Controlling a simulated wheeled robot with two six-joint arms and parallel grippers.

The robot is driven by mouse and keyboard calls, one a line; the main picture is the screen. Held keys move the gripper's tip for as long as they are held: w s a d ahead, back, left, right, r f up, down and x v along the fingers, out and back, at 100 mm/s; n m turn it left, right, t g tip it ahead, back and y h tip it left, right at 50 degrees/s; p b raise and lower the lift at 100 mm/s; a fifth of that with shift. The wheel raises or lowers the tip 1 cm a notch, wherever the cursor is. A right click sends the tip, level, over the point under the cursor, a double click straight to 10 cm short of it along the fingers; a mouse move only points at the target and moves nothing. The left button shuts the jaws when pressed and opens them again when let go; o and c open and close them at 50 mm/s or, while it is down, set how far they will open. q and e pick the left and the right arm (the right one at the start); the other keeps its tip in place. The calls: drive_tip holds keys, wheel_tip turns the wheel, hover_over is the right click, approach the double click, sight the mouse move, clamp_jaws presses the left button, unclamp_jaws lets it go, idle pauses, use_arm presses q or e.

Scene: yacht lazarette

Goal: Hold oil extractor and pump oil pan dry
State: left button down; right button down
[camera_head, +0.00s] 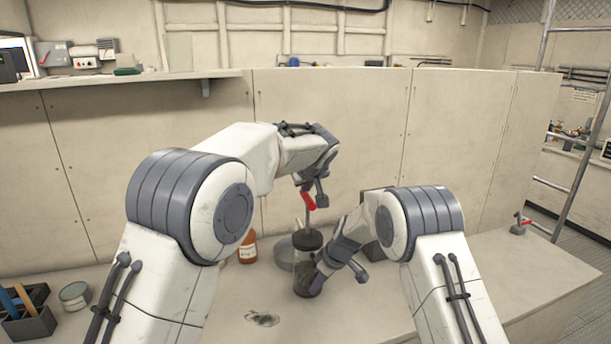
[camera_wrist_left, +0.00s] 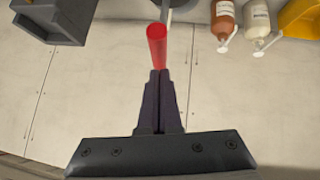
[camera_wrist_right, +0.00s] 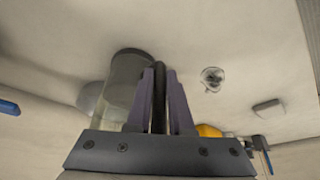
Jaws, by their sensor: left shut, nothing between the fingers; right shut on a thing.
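The oil extractor (camera_head: 302,272) stands upright on the bench, a dark cylinder with a black cap, a thin rod and a red handle (camera_head: 308,201) on top. My right gripper (camera_head: 319,277) is shut on it low on its right side; in the right wrist view a dark bar (camera_wrist_right: 159,90) lies between the fingers beside the clear cylinder (camera_wrist_right: 118,88). My left gripper (camera_head: 316,189) is shut and empty at the red handle. In the left wrist view the handle (camera_wrist_left: 157,45) lies just past the closed fingertips. A grey round pan (camera_head: 284,248), probably the oil pan, is partly hidden behind the extractor.
A brown bottle (camera_head: 247,249) stands left of the pan. A tin (camera_head: 74,295) and a tool caddy (camera_head: 30,322) are at the left. A dark box is partly hidden behind my right wrist. The bench's right side is mostly clear.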

use_arm(q)
drive_tip(key=shift+d+f, duration=0.1)
drive_tip(key=shift+f, duration=0.25)
wheel_tip(320, 180, down, 8)
drive_tip(key=shift+s, duration=0.1)
use_arm(e)
drive_tip(key=shift+r, duration=0.1)
idle(0.3)
use_arm(q)
drive_tip(key=s+r, duration=0.7)
drive_tip(key=r, duration=0.4)
drive_tip(key=shift+r, duration=0.4)
